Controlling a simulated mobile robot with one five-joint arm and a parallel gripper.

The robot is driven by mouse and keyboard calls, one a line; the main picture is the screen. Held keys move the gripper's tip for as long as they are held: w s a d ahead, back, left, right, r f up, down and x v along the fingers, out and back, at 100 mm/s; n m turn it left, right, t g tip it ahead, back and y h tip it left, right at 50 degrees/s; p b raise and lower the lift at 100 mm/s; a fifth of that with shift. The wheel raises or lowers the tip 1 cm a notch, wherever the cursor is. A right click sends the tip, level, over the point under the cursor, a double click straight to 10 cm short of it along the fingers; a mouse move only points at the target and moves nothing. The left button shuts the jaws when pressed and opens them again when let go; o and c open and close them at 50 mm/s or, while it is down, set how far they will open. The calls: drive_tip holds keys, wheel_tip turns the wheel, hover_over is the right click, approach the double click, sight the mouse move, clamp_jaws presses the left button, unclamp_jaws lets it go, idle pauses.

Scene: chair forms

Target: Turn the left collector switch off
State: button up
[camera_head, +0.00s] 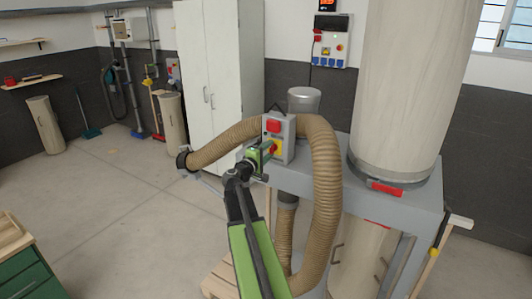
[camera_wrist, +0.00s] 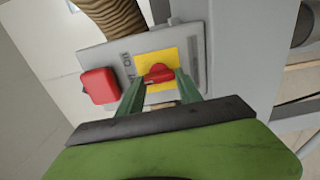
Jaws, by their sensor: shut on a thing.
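The collector switch is a grey box (camera_head: 290,139) on the dust collector, with a red block (camera_head: 273,126) above a yellow plate (camera_head: 276,147). In the wrist view, the yellow plate (camera_wrist: 184,53) carries a red rotary knob (camera_wrist: 158,72), and the red block (camera_wrist: 99,86) is to its left. My gripper (camera_head: 268,147) reaches the box from the left in the head view. In the wrist view, the green fingers of my gripper (camera_wrist: 160,82) are shut on the red knob, one on each side. They hide part of the plate. The lettering beside the plate is too blurred to read surely.
A ribbed brown hose (camera_head: 324,190) loops closely around the box. A grey collector frame (camera_head: 400,190) and a large pale filter bag (camera_head: 410,80) stand to the right. A white cabinet (camera_head: 208,70) is behind. The floor (camera_head: 110,200) at the left is mostly clear.

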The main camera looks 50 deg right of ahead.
drive_tip(key=o, duration=1.4)
drive_tip(key=shift+s+d, duration=0.25)
drive_tip(key=shift+w+a, duration=0.1)
drive_tip(key=shift+a, duration=0.1)
drive_tip(key=v, duration=1.7)
drive_tip(key=shift+w+a, duration=0.1)
drive_tip(key=shift+a, duration=0.05)
